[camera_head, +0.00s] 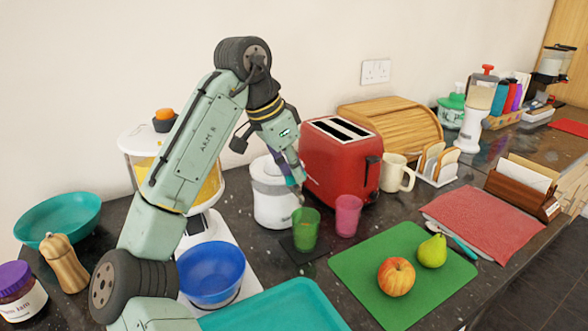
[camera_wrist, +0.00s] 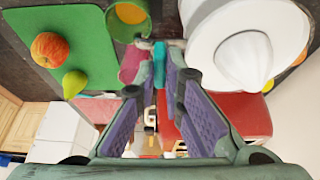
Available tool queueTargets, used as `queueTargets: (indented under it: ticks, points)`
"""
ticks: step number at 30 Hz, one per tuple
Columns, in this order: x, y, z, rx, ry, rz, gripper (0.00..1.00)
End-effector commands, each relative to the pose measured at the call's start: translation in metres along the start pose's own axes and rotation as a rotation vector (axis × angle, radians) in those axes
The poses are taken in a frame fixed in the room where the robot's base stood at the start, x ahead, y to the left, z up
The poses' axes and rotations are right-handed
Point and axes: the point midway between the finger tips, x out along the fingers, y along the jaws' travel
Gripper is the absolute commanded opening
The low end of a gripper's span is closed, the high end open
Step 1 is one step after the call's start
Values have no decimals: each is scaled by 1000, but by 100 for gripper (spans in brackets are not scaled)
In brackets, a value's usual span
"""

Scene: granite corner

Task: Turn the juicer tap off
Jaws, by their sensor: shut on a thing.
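The juicer (camera_head: 272,205) is a white, round appliance on the dark counter, just left of the red toaster. In the wrist view its white bowl and reamer cone (camera_wrist: 245,62) are at the upper right. My gripper (camera_head: 294,184) reaches down beside the juicer's front right side. In the wrist view its fingers close on a small teal piece (camera_wrist: 159,62), which looks like the juicer tap, next to the white body. The tap's exact angle is hidden by the fingers. A green cup (camera_head: 305,230) stands on a dark mat below and in front of the gripper.
A pink cup (camera_head: 347,215) stands close to the right, before the red toaster (camera_head: 338,160). A green board (camera_head: 375,291) holds an apple (camera_head: 396,277) and a pear (camera_head: 432,251). A blue bowl (camera_head: 211,273) is at the front left.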

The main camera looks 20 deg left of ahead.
Motion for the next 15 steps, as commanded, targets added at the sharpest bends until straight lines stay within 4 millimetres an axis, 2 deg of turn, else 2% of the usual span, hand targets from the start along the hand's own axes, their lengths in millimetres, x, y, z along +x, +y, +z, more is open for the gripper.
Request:
queueTargets:
  ticks: [15]
  points:
    - [0,0,0,32,-1,12,0]
